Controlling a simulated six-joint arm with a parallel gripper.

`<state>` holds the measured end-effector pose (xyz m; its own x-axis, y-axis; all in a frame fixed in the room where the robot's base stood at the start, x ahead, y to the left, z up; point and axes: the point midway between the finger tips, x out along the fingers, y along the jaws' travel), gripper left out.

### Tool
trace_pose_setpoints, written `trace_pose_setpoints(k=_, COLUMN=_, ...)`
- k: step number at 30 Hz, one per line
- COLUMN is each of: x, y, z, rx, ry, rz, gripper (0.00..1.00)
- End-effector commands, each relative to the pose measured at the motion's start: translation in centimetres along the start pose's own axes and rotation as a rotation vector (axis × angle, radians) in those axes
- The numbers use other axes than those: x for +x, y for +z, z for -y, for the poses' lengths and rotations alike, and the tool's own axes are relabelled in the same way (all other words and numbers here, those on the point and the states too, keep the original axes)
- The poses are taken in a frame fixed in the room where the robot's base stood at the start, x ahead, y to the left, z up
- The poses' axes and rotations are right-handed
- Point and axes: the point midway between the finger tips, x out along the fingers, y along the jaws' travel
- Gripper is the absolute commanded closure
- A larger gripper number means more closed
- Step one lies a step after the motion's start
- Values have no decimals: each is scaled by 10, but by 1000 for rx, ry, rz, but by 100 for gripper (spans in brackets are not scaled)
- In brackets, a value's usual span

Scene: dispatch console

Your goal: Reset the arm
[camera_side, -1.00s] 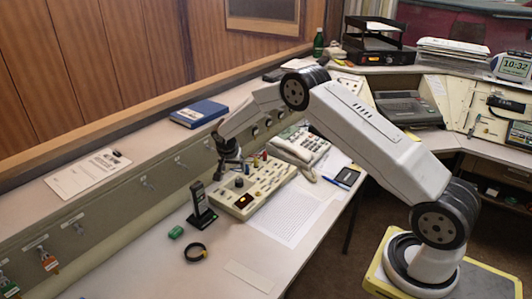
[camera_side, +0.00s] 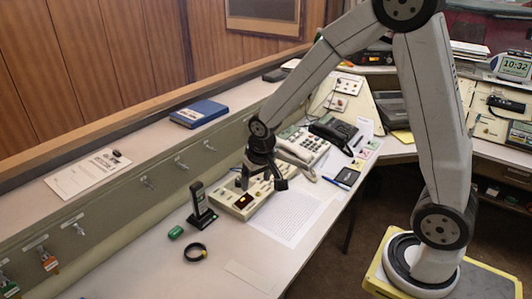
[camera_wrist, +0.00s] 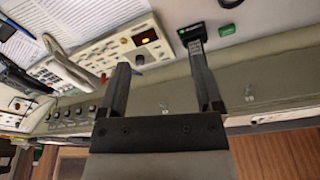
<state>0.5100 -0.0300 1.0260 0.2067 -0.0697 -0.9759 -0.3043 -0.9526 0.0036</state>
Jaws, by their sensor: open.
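My gripper (camera_side: 262,182) is open and empty in the side view, its fingers spread over the right part of the cream control panel (camera_side: 235,206). In the wrist view my gripper (camera_wrist: 159,57) shows two dark fingers apart with nothing between them. The control panel (camera_wrist: 95,60) appears beyond the fingers there, tilted in the picture. Whether the fingertips touch the panel cannot be told from the side view.
A black upright device (camera_side: 201,207) stands left of the panel. A green block (camera_side: 175,232) and a black ring (camera_side: 195,252) lie near it. A cream phone (camera_side: 302,147) and a dark phone (camera_side: 333,132) sit behind. The front desk is mostly clear.

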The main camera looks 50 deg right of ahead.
Motion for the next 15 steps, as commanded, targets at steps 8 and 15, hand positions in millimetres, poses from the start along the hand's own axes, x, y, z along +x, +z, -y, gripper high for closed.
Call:
trace_pose_setpoints(k=8, x=-26, y=73, z=-3, rx=-189, ry=-49, rz=-6, gripper=16)
trace_pose_setpoints(k=15, x=-33, y=112, z=-7, rx=-286, ry=-70, rz=-12, gripper=16)
